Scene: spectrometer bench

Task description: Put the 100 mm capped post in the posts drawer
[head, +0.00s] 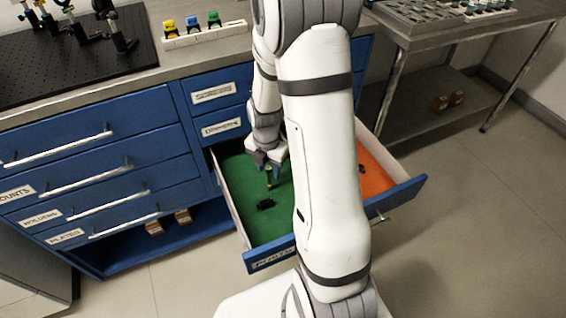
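The posts drawer (230,186) is pulled open below the bench, its front label partly readable. Its floor is green on the left and orange on the right. My gripper (268,164) points down inside the drawer, over the green part. A small slim piece with a yellow top (268,178), which looks like the capped post, stands upright between the fingertips and seems gripped. Its length cannot be read, and I cannot tell whether its lower end touches the floor. A small black part (265,204) lies on the green floor just below it.
My arm hides the middle of the drawer. Another small dark part (361,168) lies on the orange floor. On the bench, a white rack (205,34) holds yellow, blue and green pieces beside a black breadboard (60,62). The other drawers (100,185) are shut. A side table (480,30) stands right.

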